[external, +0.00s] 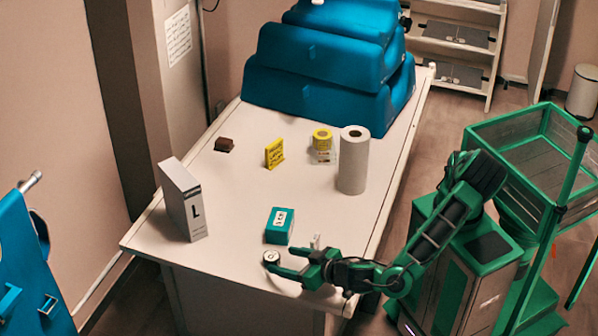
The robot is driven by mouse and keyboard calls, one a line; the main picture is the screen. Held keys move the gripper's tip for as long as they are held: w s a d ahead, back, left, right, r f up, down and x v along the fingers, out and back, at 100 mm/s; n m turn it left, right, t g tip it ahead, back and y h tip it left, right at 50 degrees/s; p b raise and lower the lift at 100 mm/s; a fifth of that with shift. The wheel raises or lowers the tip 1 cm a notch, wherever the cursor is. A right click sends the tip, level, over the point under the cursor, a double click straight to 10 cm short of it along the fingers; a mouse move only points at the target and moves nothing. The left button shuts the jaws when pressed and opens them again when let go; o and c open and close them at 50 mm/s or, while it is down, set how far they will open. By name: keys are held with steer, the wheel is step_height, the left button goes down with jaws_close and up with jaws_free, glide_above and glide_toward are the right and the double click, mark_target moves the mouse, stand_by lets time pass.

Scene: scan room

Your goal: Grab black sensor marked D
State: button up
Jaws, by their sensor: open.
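A small round disc (271,255) with a pale top face and dark marking lies near the front edge of the table, at the left of my gripper. It may be the sensor marked D, but the letter is too small to read. My gripper (281,260) is open, low over the front of the table, its fingers pointing left. One fingertip is right beside or touching the disc; I cannot tell which. The other finger is farther back, near a teal box.
The teal box (279,227) with a white label stands just behind my gripper. A grey-white box marked L (183,201), a yellow block (274,153), a yellow roll (322,140), a paper roll (353,160) and a brown block (224,145) stand around. Blue cushions (315,85) fill the back.

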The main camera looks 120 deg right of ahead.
mark_target(276, 259)
steer(key=x, duration=0.4)
steer(key=shift+w+d+f, duration=0.1)
steer(key=shift+d+f, duration=0.1)
steer(key=shift+d, duration=0.05)
steer(key=shift+c, duration=0.3)
steer(key=c, duration=1.1)
